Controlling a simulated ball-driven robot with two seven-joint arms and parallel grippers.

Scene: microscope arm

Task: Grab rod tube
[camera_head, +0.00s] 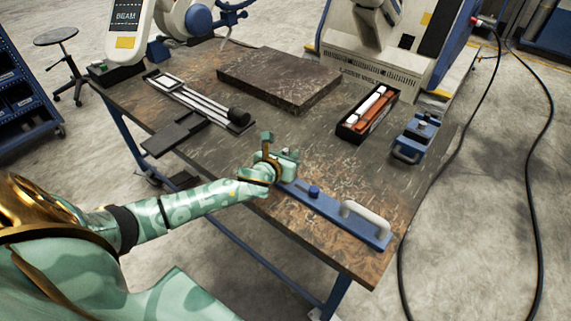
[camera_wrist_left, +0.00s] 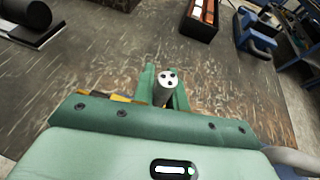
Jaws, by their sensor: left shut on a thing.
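The rod tube (camera_wrist_left: 166,86) is a grey metal cylinder with small dark holes in its round end face. In the left wrist view it stands end-on between my two green fingers. My left gripper (camera_wrist_left: 163,90) is shut on it. In the head view my left gripper (camera_head: 276,153) is over the near-middle part of the table, by the left end of a blue bar. There I cannot clearly make out the tube, as the fingers and hand cover it. My right gripper is not in view.
The dark worn table (camera_head: 330,160) carries a blue bar with a pale handle (camera_head: 350,221), a dark slab (camera_head: 280,78), a rail with silver rods (camera_head: 195,100), a black box with white and orange pieces (camera_head: 367,113) and a blue clamp (camera_head: 416,137). Machines stand behind.

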